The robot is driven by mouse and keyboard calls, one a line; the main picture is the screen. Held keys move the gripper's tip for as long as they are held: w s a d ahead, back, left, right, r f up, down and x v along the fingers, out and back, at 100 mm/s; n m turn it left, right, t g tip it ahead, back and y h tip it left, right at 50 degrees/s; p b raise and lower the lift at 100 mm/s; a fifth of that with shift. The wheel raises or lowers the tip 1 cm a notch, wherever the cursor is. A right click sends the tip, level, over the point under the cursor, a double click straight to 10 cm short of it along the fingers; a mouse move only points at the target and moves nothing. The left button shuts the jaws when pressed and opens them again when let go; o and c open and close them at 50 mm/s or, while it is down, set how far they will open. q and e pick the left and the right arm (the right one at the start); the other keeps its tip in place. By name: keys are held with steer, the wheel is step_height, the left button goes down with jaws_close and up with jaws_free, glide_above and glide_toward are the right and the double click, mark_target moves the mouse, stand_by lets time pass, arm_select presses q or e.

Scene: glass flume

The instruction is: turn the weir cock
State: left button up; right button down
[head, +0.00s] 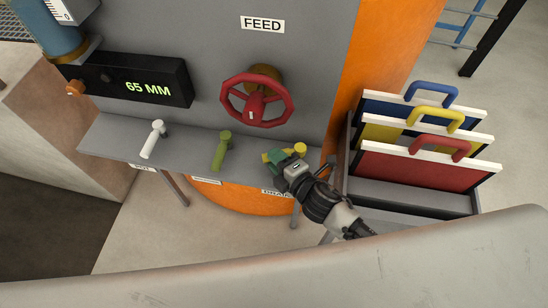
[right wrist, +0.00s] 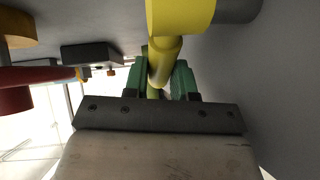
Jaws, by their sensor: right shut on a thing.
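Three cocks stand along the grey ledge in the head view: a white cock (head: 153,139) at left, an olive-green cock (head: 221,150) in the middle and a yellow cock (head: 299,149) at right. Each has a small label below it, too small or too covered to read surely, so I cannot tell which is the weir cock. My right gripper (head: 272,156) is at the yellow cock, its green fingers shut on the lever. In the right wrist view, the yellow lever (right wrist: 165,62) runs down between the green fingers (right wrist: 165,82). My left gripper is not in view.
A red handwheel (head: 257,100) sits under a FEED sign (head: 262,24). A black display (head: 125,80) reads 65 MM. At right, a rack (head: 410,195) holds blue, yellow and red handled panels, close to my right arm. Open floor lies below the ledge.

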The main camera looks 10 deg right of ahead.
steer(key=c, duration=1.3)
jaws_free()
steer(key=shift+o, duration=2)
steer(key=shift+s+d, duration=0.25)
steer(key=shift+s, duration=0.05)
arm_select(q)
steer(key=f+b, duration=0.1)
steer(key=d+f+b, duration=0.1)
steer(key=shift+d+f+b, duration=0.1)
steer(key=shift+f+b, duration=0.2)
arm_select(e)
steer(key=v, duration=1)
